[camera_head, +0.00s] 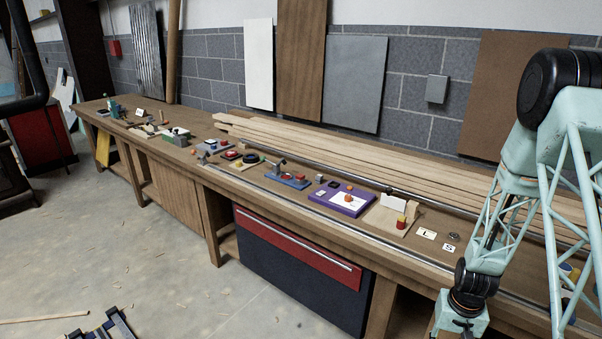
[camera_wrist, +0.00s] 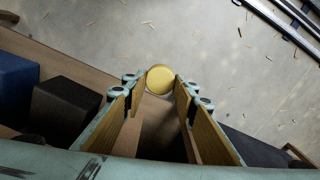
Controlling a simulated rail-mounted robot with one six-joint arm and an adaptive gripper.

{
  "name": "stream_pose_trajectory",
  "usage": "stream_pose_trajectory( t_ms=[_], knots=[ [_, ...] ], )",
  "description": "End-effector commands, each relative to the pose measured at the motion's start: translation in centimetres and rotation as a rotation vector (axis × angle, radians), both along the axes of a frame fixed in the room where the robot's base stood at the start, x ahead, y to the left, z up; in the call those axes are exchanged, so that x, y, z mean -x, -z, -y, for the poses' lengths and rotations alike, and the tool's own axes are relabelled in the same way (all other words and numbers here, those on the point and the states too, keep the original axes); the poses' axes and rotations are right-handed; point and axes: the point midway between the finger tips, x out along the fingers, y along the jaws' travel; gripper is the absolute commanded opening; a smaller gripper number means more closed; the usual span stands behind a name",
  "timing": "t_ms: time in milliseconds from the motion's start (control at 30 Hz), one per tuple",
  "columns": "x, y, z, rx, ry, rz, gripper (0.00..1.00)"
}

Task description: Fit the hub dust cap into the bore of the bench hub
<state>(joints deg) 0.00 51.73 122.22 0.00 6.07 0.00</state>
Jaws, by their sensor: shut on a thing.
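A round yellow cap (camera_wrist: 160,79), which looks like the hub dust cap, sits between the fingertips in the wrist view. My gripper (camera_wrist: 160,80) is shut on it, with its two wood-coloured finger pads on either side. The cap is over the floor beyond the bench edge in this view. In the head view my arm hangs at the front right of the bench, and its fingers and the cap are not visible. I cannot make out the bench hub for certain in either view. A small dark round piece (camera_head: 453,237) lies near the "L" and "S" cards.
The long workbench (camera_head: 300,192) holds a purple tray (camera_head: 322,204), a beige block fixture (camera_head: 382,222) and long planks (camera_head: 400,165) at the back. Yellow and blue items stand partly behind my arm. A dark block (camera_wrist: 62,108) and a blue block (camera_wrist: 18,88) lie left of my gripper.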

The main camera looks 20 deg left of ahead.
Motion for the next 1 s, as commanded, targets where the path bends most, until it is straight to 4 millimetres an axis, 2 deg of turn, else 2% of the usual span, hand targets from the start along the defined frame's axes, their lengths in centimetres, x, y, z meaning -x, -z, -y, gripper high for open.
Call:
stream_pose_trajectory(
  t_ms=[33,100,267,1000],
  knots=[
    [0.3,1.2,0.0,0.0,0.0,-0.002,0.16],
    [0.4,2.1,0.0,0.0,0.0,0.0,0.16],
    [0.7,3.1,0.0,0.0,0.0,0.0,0.16],
    [0.7,3.2,0.0,0.0,0.0,0.0,0.16]
  ],
)
